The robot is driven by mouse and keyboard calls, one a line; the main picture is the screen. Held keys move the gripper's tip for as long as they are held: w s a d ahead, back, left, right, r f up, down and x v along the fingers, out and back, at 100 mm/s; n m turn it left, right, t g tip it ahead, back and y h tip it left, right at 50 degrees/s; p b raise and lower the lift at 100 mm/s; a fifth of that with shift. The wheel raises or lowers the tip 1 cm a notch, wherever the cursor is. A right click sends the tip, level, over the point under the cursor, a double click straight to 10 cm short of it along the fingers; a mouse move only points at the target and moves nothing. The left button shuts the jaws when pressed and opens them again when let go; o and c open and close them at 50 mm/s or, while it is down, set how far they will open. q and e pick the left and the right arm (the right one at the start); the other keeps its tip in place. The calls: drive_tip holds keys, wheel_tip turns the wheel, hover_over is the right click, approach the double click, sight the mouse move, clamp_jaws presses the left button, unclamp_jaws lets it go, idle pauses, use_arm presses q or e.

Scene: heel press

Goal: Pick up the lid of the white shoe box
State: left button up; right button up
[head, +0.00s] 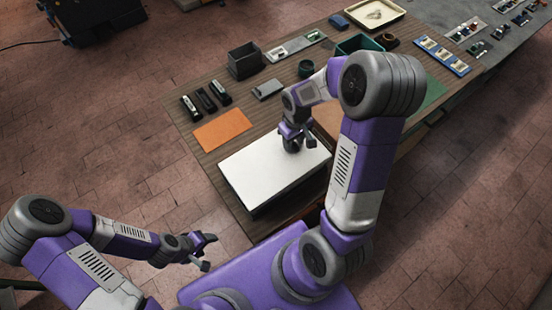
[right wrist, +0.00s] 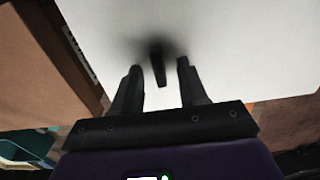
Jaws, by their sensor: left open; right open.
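The white shoe box lid (head: 262,172) is a flat white rectangle near the front of the wooden table. Dark sides show beneath its near edge. In the right wrist view the white surface (right wrist: 230,50) fills most of the upper picture. My right gripper (head: 294,146) is over the upper right part of the lid. It is open, its two fingers (right wrist: 160,82) pointing at the white surface. A small dark upright piece (right wrist: 158,65) shows between the fingers, with a dark blur around it; whether the fingers touch it I cannot tell. My left gripper (head: 208,252) is open and empty, off the table's left side.
An orange sheet (head: 222,130) lies left of the lid. Several dark tools (head: 206,101), a dark open box (head: 246,61), a grey block (head: 267,89) and a green bin (head: 358,45) stand further back. Brick floor lies left of the table.

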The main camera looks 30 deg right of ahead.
drive_tip(key=shift+c, duration=0.4)
clamp_jaws()
wheel_tip(320, 180, up, 10)
drive_tip(key=shift+p, duration=0.3)
